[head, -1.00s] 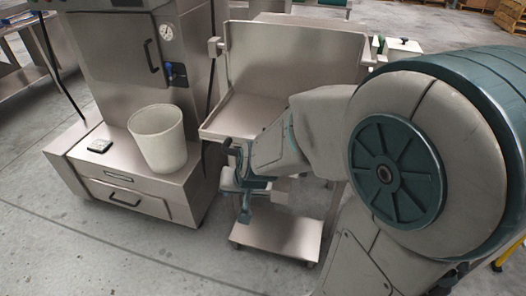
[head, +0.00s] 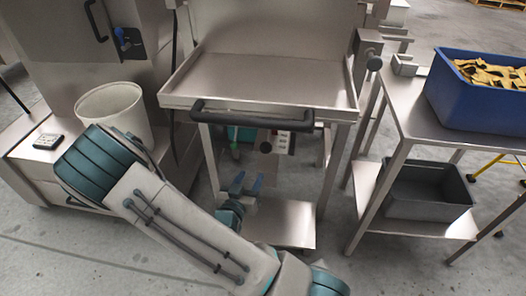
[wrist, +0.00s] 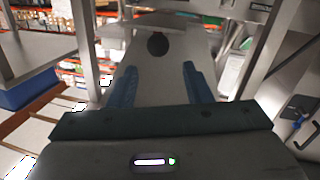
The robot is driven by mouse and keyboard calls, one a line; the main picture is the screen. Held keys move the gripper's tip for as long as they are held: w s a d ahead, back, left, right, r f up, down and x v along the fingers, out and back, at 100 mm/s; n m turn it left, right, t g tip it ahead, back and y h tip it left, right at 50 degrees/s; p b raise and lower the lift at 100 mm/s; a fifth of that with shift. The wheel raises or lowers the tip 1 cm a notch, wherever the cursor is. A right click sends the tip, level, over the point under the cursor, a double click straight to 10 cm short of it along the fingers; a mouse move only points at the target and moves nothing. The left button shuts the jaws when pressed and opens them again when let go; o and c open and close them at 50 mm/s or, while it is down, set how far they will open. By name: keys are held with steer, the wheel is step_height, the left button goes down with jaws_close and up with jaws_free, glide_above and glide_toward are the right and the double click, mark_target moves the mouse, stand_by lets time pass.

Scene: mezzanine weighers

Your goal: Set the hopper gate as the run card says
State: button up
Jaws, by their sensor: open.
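My gripper (head: 246,184) is open and empty, low in front of the steel stand under the tray (head: 270,82). In the wrist view its two blue fingers (wrist: 160,88) stand apart. Between and beyond them is a grey housing with a dark round knob (wrist: 158,44); I cannot tell the gap to it. In the head view a dark knob (head: 265,147) shows under the tray, beside a small panel with red marks (head: 283,141). A blue-knobbed lever (head: 121,36) is on the machine at left. I cannot tell which part is the hopper gate. I see no readable run card.
A black bar handle (head: 252,113) crosses the tray's front. A white bucket (head: 112,108) and small dark device (head: 47,141) stand on the left machine's base. At right, a steel table (head: 410,125) holds a blue bin (head: 470,98); a grey bin (head: 428,190) is below.

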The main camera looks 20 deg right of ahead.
mark_target(264, 152)
steer(key=b+x, duration=0.1)
steer(key=x, duration=0.3)
steer(key=b+x, duration=0.1)
steer(key=x, duration=0.4)
steer(key=b+x, duration=0.1)
steer(key=x, duration=0.4)
steer(key=shift+s+d+r, duration=0.1)
steer(key=shift+r, duration=0.3)
